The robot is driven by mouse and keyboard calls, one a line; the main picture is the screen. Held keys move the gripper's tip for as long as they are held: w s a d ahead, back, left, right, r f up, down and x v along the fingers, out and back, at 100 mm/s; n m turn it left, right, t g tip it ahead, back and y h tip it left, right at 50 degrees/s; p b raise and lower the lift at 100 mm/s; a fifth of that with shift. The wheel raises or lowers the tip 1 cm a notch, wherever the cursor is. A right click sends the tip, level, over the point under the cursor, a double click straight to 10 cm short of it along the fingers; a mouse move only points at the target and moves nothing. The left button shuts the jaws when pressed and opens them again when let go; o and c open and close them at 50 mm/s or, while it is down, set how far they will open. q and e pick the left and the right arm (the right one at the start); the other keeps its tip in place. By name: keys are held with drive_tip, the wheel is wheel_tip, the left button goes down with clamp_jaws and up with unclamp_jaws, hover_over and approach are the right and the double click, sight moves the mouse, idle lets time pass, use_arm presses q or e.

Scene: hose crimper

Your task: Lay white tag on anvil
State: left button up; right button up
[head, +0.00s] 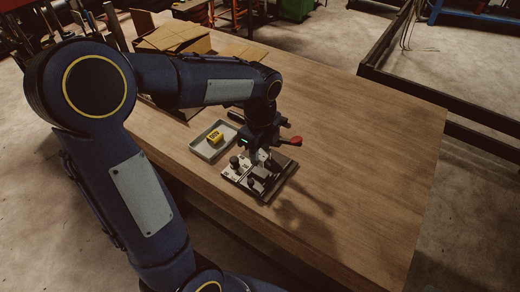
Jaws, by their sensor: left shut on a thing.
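My left gripper (258,158) points down over the hose crimper's base plate (282,184) on the wooden table. It is shut on a small pale piece, which looks like the white tag (262,156), just above the crimper. The tag is tiny and partly hidden by the fingers. I cannot tell whether it touches the anvil. The anvil is hard to make out among small dark and metal parts on the plate. My right gripper is not in view.
A grey tray (204,154) with a yellow block (215,137) stands left of the crimper. A red-ended lever (293,141) sticks out right of my gripper. Cardboard boxes (172,38) lie at the back left. The table's right side (370,150) is clear.

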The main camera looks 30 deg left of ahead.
sight(260, 173)
use_arm(q)
wheel_tip(260, 173, down, 6)
drive_tip(key=b, duration=0.4)
drive_tip(key=shift+r, duration=0.25)
drive_tip(key=shift+f+b, duration=0.5)
drive_tip(key=shift+f, duration=0.1)
drive_tip(key=shift+f, duration=0.5)
idle(1.6)
drive_tip(key=o, duration=1)
drive_tip(key=shift+c, duration=0.2)
drive_tip(key=shift+o, duration=0.3)
drive_tip(key=shift+w, duration=0.1)
drive_tip(key=shift+f, duration=0.1)
